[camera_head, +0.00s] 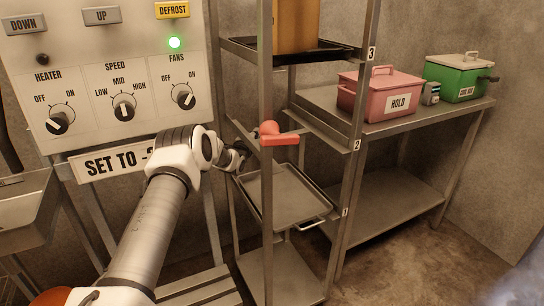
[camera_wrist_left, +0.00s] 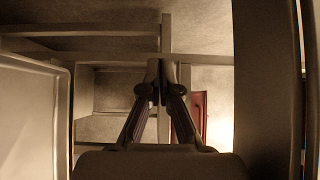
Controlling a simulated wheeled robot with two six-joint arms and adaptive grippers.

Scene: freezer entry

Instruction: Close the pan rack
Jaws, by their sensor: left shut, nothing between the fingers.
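The pan rack (camera_head: 265,80) is a metal frame with shelf levels marked 1, 2 and 3. A red latch handle (camera_head: 278,134) sits on its front post, turned sideways and pointing right. A grey pan (camera_head: 283,197) lies at level 1, and a dark tray (camera_head: 335,51) with an orange block is at level 3. My left gripper (camera_head: 244,153) is shut and empty, left of the front post and just below the latch; the post partly hides its tips. In the left wrist view the shut fingers (camera_wrist_left: 160,75) point among metal bars, with a red piece (camera_wrist_left: 200,112) to their right. My right gripper is out of view.
A control panel (camera_head: 90,75) with knobs and a green light stands at left, above a sign (camera_head: 110,165). A metal table (camera_head: 405,123) at right holds a pink HOLD box (camera_head: 385,92) and a green box (camera_head: 462,76). Floor at lower right is clear.

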